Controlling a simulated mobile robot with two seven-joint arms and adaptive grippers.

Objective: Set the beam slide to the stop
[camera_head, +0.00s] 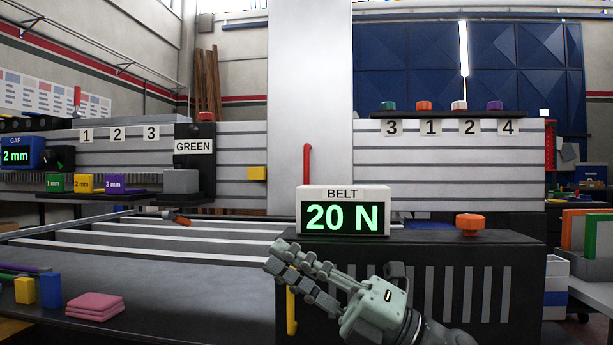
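My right gripper (277,257) reaches in from the lower right, in front of the dark ribbed housing (450,280). Its two fingers point up and left, with a narrow gap between them and nothing seen held. A yellow upright handle (291,315) shows just behind and below the fingers; contact cannot be told. No part is labelled as the beam slide or the stop. A yellow block (257,173) sits on the grooved back panel (235,140), right of a dark unit marked GREEN (194,147) with a grey block (181,181) below. My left gripper is not in view.
A BELT display (345,212) reads 20 N on the housing, beside an orange knob (470,223) and a red upright bar (307,164). A GAP display (16,152) reads 2 mm. Pink pads (95,306) and small blocks lie front left. The slatted bed (150,240) looks mostly clear.

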